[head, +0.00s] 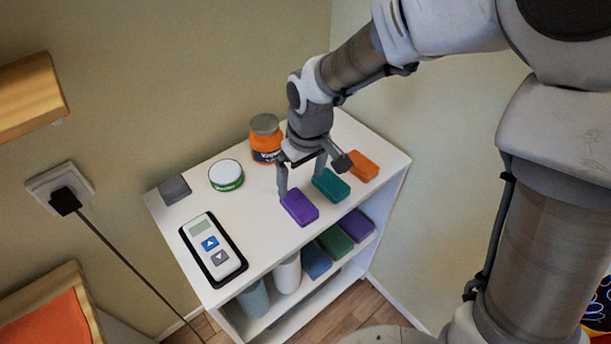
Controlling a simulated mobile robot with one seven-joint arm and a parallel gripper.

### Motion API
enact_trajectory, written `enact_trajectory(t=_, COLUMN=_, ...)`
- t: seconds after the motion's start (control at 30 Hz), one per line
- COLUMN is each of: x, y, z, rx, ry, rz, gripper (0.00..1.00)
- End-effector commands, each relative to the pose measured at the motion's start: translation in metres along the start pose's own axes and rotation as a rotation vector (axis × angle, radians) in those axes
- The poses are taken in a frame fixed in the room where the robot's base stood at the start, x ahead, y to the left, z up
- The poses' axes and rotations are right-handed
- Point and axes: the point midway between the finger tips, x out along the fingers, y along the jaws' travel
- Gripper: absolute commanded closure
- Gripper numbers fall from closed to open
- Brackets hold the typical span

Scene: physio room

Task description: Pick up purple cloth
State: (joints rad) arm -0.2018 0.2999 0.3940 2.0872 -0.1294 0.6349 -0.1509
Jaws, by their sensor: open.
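A purple cloth (299,207), folded into a small block, lies on the white shelf top (200,208) near its front edge. My gripper (303,182) points down just behind the purple cloth, with its fingers apart and nothing seen between them. The left finger comes down by the cloth's back left corner; I cannot tell whether it touches. The right finger is near a teal block (331,185). A second purple block (356,225) lies on the shelf below.
An orange block (361,166) lies to the right. An orange jar (266,140), a white-lidded tub (226,175), a grey block (174,189) and a remote-like device (212,250) stand or lie on the top. The wall is close behind. The middle of the top is clear.

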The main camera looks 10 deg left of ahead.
Motion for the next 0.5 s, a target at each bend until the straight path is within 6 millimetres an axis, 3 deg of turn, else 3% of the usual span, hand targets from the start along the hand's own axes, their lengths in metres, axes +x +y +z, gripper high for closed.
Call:
enact_trajectory(t=0.1, x=0.022, y=0.0, z=0.001, rx=0.0, ry=-0.002, rz=-0.001, gripper=0.0)
enact_trajectory(t=0.37, x=0.041, y=-0.001, z=0.001, rx=0.0, ry=-0.001, rz=-0.001, gripper=0.0)
enact_trajectory(t=0.5, x=0.062, y=-0.001, z=0.005, rx=0.001, ry=-0.004, rz=-0.002, gripper=0.0)
